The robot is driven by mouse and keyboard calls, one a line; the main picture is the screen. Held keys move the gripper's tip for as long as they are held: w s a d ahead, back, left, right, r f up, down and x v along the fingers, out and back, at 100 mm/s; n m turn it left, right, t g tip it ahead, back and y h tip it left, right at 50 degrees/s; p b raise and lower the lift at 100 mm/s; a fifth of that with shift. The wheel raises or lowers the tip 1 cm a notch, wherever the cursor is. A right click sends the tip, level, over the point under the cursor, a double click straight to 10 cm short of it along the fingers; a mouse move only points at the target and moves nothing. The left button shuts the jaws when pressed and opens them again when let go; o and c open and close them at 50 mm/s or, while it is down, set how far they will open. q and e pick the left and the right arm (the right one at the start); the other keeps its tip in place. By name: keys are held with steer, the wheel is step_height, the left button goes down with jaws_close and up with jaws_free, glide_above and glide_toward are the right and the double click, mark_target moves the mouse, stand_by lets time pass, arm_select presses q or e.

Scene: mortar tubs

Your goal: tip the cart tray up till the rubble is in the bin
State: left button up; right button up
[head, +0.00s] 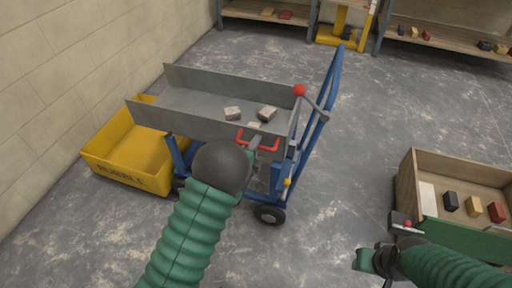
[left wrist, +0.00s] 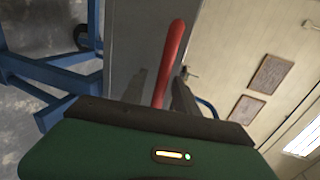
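The cart's grey tray (head: 195,103) sits on a blue frame and looks about level. Several pieces of rubble (head: 233,113) lie near its right end. The yellow bin (head: 128,178), marked RUBBLE, stands on the floor under the tray's left end; the part I see is empty. My left gripper (head: 253,139) is at the red handle (head: 270,147) on the tray's near right side. In the left wrist view the red handle (left wrist: 169,62) runs between its fingers, which look closed on it. My right gripper (head: 372,268) is low at the right, away from the cart; its fingers are unclear.
A red-knobbed lever (head: 300,91) and the blue push bar (head: 334,75) rise at the cart's right end. A wooden crate (head: 408,180) with coloured blocks stands at the right. Shelves (head: 440,36) line the back, and a block wall (head: 60,80) the left. Floor between is clear.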

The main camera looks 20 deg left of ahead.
arm_select(q)
jaws_close()
steer(key=shift+s+f, duration=0.15)
steer(key=shift+f, duration=0.05)
stand_by(1.1)
